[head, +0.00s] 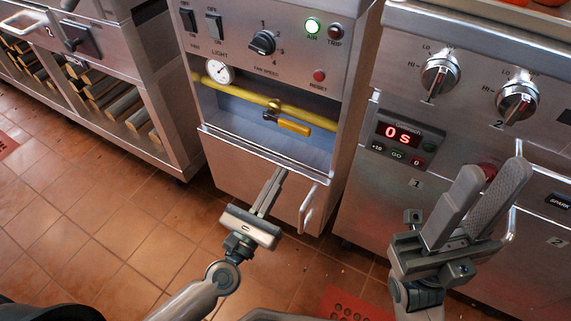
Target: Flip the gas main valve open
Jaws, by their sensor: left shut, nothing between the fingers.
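The gas main valve has a yellow-orange lever (293,127) on a yellow pipe (235,91) inside an open recess of the middle cabinet. The lever points right and slightly down in the picture, running roughly along the pipe just below it. My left gripper (279,174) is shut and empty. Its fingertips are in front of the panel below the recess, below the lever in the picture and apart from it. My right gripper (496,168) is open and empty, in front of the grill panel at the right.
A steel door panel (250,170) with a handle (307,208) is below the recess. A gauge (219,72) and switches sit above it. The grill panel at right has knobs (439,75) and a timer (398,134). A wood rack (125,104) stands left.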

